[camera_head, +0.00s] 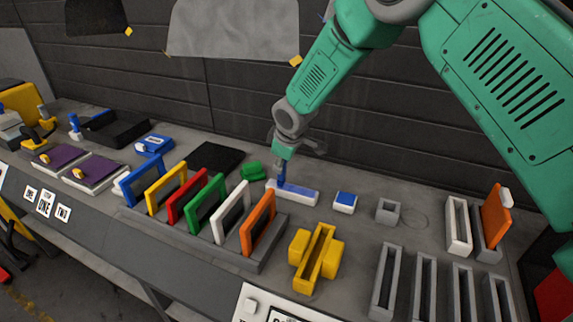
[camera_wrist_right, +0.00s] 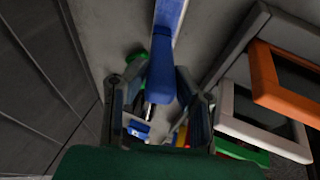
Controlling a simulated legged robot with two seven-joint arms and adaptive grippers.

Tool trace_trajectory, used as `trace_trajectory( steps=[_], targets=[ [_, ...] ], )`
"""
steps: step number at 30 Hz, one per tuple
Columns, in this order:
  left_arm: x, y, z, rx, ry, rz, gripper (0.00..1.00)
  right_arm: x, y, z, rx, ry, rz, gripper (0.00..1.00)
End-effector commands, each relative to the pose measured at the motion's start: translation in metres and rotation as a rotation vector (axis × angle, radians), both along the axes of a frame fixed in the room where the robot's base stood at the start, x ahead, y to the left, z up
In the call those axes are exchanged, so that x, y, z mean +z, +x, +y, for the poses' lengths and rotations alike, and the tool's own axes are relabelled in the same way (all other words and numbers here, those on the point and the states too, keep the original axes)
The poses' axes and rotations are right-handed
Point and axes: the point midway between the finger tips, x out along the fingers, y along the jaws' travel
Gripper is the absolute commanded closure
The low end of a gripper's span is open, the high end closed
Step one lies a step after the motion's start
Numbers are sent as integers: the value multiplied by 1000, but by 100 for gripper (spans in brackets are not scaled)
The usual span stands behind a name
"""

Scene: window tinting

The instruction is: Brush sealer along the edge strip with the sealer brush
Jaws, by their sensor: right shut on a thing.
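My right gripper (camera_head: 283,163) is shut on the blue sealer brush (camera_head: 282,175), which it holds upright over a long white and blue strip (camera_head: 305,194). The strip lies on the bench and looks like the edge strip. The brush's lower end is at the left part of the strip; I cannot tell whether it touches. In the right wrist view the blue brush handle (camera_wrist_right: 161,75) sits between the fingers of the gripper (camera_wrist_right: 158,92), with a metal part below. Part of the strip (camera_wrist_right: 172,14) shows at the top there. My left gripper is out of view.
A rack of coloured frames (camera_head: 268,262) stands left of the strip, with a yellow holder (camera_head: 316,256) in front. A small blue and white block (camera_head: 345,202) and a grey square cup (camera_head: 388,211) lie to the right. A green item (camera_head: 253,171) sits close on the left.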

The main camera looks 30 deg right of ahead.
Motion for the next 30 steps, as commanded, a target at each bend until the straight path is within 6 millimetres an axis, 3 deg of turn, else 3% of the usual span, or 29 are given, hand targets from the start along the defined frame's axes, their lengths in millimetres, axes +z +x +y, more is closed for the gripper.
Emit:
trace_trajectory(
  steps=[18,30],
  targets=[
    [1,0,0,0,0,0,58,2,29,27,0,-2,0,100],
    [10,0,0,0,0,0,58,2,20,18,-1,-2,2,100]
  ],
)
